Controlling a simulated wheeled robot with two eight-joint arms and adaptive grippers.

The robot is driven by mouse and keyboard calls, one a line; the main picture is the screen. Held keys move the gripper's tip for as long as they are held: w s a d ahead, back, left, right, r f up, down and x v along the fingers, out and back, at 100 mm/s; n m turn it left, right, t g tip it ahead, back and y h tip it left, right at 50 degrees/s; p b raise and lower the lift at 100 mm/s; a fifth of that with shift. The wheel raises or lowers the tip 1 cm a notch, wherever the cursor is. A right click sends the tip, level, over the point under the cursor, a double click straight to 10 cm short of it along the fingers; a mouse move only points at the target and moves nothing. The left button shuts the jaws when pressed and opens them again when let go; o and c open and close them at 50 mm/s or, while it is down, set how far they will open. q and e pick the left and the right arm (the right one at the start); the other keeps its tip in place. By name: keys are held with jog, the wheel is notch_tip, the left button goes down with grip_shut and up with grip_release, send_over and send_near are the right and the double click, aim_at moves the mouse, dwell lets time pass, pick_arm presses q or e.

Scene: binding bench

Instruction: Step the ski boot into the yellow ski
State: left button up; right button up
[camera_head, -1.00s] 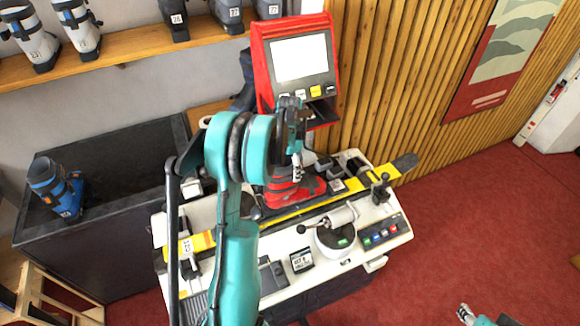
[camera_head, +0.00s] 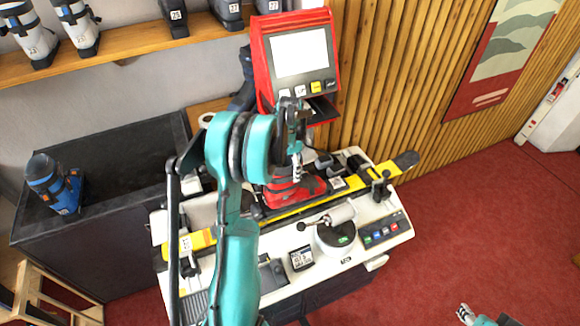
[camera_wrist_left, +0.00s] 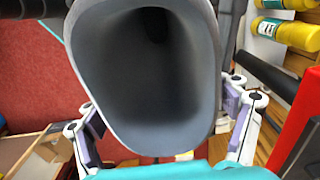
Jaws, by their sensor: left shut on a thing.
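The ski boot (camera_head: 298,190) has a red lower shell. It is over the middle of the yellow ski (camera_head: 354,183), close to the binding; I cannot tell whether it is clipped in. My left gripper (camera_head: 296,150) is above it, shut on its upper part. In the left wrist view the grey hollow cuff of the boot (camera_wrist_left: 150,75) fills the middle, with a finger on each side. My left arm hides part of the boot and ski. My right gripper (camera_head: 466,312) is at the bottom right, apart from the bench; its jaws are too small to read.
The ski lies across a white bench (camera_head: 375,212) with a clamp lever (camera_head: 318,222) and coloured buttons. A red screen stand (camera_head: 262,60) rises behind. A blue boot (camera_head: 62,190) stands on a dark counter (camera_head: 120,165) at left. Red floor is free at right.

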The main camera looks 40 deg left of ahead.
pick_arm(q)
jog(key=shift+f+b, duration=0.5)
jog(key=shift+f, duration=0.1)
jog(key=o, duration=1.4)
jog(key=shift+r, duration=0.1)
notch_tip(320, 180, up, 10)
jog(key=p, duration=0.5)
jog(key=shift+p, duration=0.3)
